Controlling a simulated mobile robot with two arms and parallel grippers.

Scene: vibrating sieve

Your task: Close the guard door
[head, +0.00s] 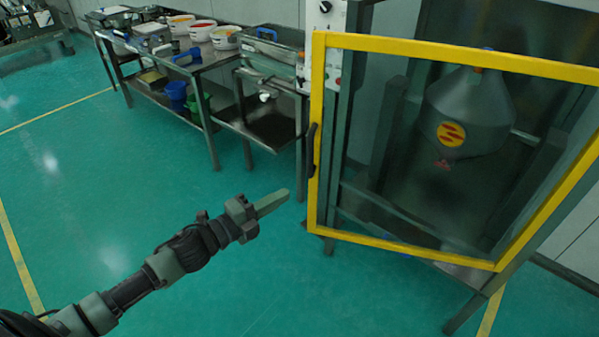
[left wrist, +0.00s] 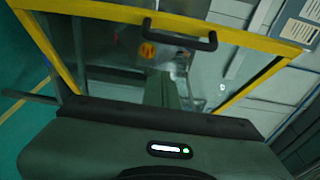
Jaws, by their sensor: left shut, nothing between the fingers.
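The guard door is a clear panel in a yellow frame (head: 316,130) on the right of the head view, in front of the sieve machine. A dark handle (head: 311,150) sits on its left upright. My left gripper (head: 286,194) is shut and empty, a little left of the door's lower left side and apart from it in the picture. In the left wrist view the yellow frame (left wrist: 235,42) and the handle (left wrist: 180,40) show beyond my shut fingers (left wrist: 160,90). Whether the door is fully closed is hard to tell. My right gripper is not in view.
Behind the door is a grey funnel-shaped vessel (head: 470,110) with a yellow and red label. A steel table (head: 200,75) with tubs and trays stands at the back left. Green floor (head: 90,200) around my left arm is clear.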

